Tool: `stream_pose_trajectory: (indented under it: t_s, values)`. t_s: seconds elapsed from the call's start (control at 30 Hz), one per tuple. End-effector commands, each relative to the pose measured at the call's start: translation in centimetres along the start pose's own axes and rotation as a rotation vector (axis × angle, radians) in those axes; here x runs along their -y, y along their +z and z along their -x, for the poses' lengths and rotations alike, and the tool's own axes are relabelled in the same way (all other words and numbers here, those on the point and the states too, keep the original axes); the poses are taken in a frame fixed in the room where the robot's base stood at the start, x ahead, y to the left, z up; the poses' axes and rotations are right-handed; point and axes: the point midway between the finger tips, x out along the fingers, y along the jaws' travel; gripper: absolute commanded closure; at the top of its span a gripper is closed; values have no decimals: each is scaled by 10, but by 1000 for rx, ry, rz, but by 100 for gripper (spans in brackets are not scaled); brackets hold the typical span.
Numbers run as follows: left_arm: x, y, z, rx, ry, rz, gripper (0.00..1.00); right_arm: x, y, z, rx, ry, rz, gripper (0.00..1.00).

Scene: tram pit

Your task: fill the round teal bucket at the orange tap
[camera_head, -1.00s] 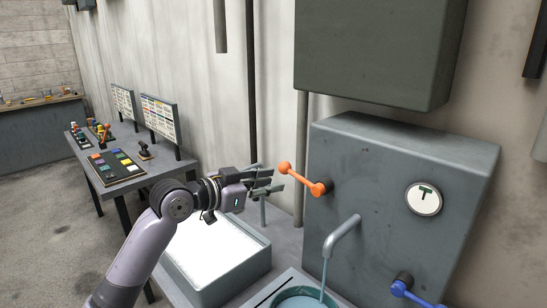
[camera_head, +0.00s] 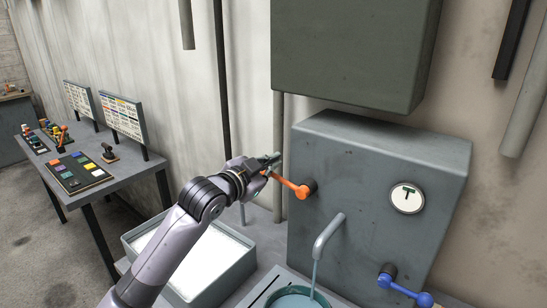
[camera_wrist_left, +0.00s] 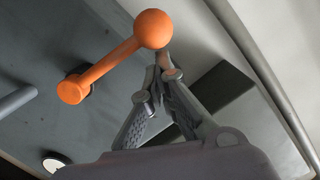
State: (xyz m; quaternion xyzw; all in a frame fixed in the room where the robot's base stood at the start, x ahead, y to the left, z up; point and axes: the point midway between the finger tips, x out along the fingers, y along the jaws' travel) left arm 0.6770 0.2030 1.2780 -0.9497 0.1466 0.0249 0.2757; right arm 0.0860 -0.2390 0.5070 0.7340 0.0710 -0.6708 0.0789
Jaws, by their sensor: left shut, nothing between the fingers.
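The orange tap lever (camera_head: 289,184) sticks out to the left from the grey wall box. In the left wrist view its round knob (camera_wrist_left: 153,29) is large and close. My left gripper (camera_head: 271,161) is at the knob end of the lever. In the wrist view the fingertips (camera_wrist_left: 162,70) meet just below the knob, with nothing between them; whether they touch it I cannot tell. Water runs from the grey spout (camera_head: 328,234) into the round teal bucket (camera_head: 296,291), which is cut off by the lower edge. My right gripper is out of view.
A blue lever (camera_head: 404,288) sits low on the right of the box (camera_head: 370,170), below a round T sign (camera_head: 407,199). A bright-bottomed grey basin (camera_head: 236,283) lies under my left arm. A table (camera_head: 132,177) with boards stands left.

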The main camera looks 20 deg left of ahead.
Motion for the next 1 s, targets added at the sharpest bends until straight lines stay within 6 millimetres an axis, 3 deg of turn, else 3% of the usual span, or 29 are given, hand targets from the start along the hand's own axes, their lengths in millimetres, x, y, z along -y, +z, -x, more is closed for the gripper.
stream_pose_trajectory:
  t_s: [0.2,0.47,0.7,1.0]
  values:
    - [-1,0,-10,-1,1,-1,100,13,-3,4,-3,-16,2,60]
    - [0,1,-10,0,2,6,100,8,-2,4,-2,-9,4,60]
    - [-1,20,-13,1,32,206,100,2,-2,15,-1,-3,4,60]
    - [-1,21,-13,-1,32,211,100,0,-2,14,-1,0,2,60]
